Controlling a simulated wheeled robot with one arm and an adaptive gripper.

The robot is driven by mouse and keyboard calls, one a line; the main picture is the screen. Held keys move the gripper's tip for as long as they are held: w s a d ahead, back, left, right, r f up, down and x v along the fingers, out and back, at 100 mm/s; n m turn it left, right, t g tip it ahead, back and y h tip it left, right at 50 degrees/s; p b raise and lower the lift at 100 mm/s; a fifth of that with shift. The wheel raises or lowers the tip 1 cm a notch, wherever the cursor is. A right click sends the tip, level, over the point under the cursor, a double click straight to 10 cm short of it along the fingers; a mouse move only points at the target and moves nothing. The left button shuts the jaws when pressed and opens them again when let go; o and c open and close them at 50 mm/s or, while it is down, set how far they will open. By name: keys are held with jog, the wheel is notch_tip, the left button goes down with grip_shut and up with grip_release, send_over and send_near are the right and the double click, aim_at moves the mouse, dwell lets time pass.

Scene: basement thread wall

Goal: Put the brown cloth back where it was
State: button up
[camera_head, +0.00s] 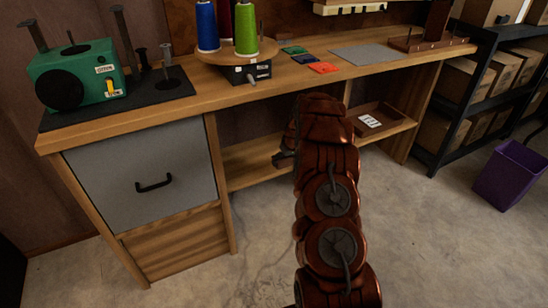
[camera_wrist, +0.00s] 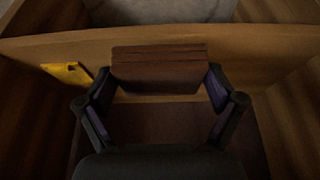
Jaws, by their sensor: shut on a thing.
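In the wrist view my gripper (camera_wrist: 159,80) is shut on a brown, layered, block-like thing (camera_wrist: 158,62), which looks like the folded brown cloth. Its two dark fingers press on the left and right ends. A dark brown surface lies below it, and a pale wooden edge runs behind it. I cannot tell whether the cloth touches the surface. In the head view my arm reaches to the lower shelf (camera_head: 254,165) under the bench. Only a dark part of my gripper (camera_head: 284,159) shows there, and the cloth is hidden.
A brown tray (camera_head: 384,118) with a white card is on the lower shelf, to the right. A yellow piece (camera_wrist: 67,74) lies left of my gripper. Spools (camera_head: 245,30) and swatches (camera_head: 323,67) are on the bench (camera_head: 225,90). A purple bin (camera_head: 510,175) stands at right.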

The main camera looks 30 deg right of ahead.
jog(key=w, duration=0.3)
jog(key=w+b, duration=0.1)
jog(key=w, duration=0.1)
jog(key=shift+w+d+f, duration=0.1)
jog(key=shift+w+f, duration=0.2)
jog(key=shift+f, duration=0.1)
jog(key=shift+w+b, duration=0.45)
jog(key=shift+w, duration=1.2)
jog(key=shift+f+b, duration=0.8)
jog(key=shift+f, duration=1)
jog(key=shift+f, duration=0.1)
jog(key=o, duration=0.8)
jog(key=shift+c, duration=0.2)
